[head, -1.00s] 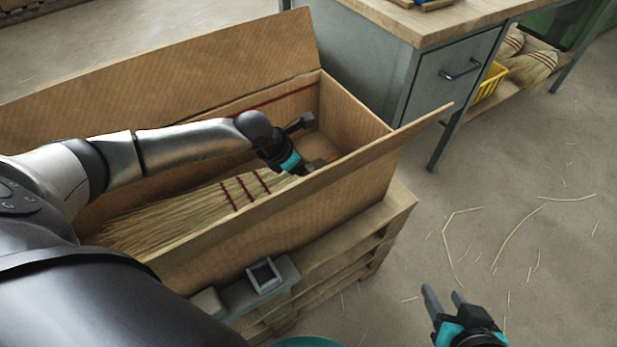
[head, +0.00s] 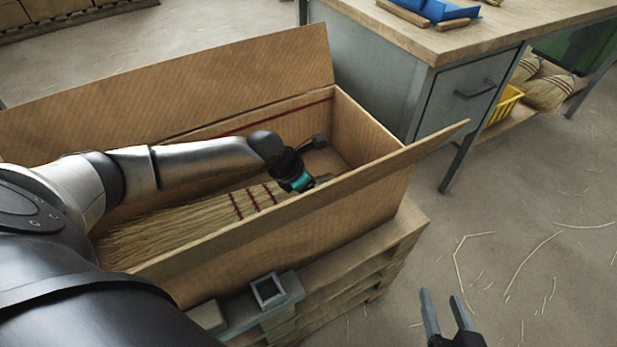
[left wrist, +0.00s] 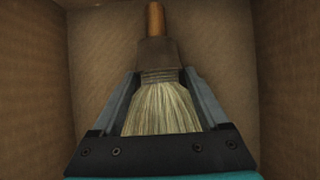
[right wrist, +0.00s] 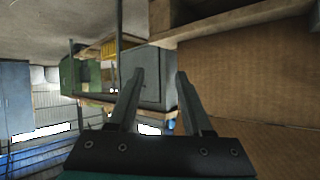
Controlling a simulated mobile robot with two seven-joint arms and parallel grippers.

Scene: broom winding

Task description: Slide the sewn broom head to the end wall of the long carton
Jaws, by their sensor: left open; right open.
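The sewn broom head (head: 185,219) lies flat in the long carton (head: 345,205), pale straw crossed by red stitching. In the left wrist view its straw (left wrist: 160,108), dark collar and wooden stub (left wrist: 155,20) point up the picture. My left gripper (head: 318,160) is down inside the carton, open, its fingers (left wrist: 160,75) on either side of the straw and collar; I cannot tell if they touch. The carton's end wall (head: 367,130) stands beyond the gripper; the gap to the stub is unclear. My right gripper (head: 442,295) is open and empty outside the carton.
The carton's near flap (head: 425,143) sticks out past the end wall, and its far flap (head: 200,85) stands up. It rests on a wooden pallet (head: 400,225) with a small grey frame (head: 268,290) beside it. A drawer bench (head: 465,85) stands behind. Loose straws litter the floor.

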